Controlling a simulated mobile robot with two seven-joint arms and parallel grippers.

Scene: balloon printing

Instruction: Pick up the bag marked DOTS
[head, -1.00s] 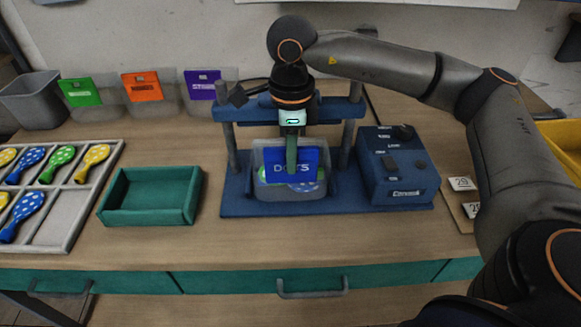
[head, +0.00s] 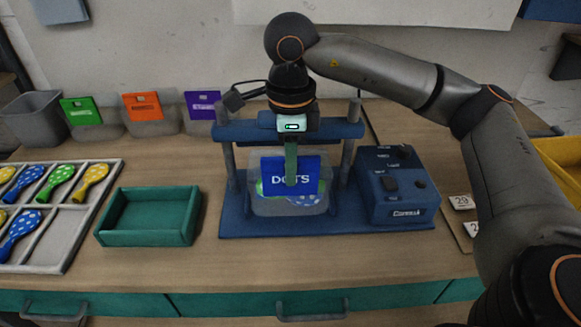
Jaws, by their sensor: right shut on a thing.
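The gripper's green finger part covers some of the lettering. Green and blue things with white dots show in the bin behind and below the bag. I cannot tell whether the bag's lower edge is clear of the bin. My left gripper is not in view.
The blue press (head: 233,222) has a control box (head: 398,190) at its right. A green tray (head: 146,238) and a divided tray (head: 62,224) of dotted balloons stand to the left. Bins with green, orange and purple cards line the back beside a grey bin (head: 36,122).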

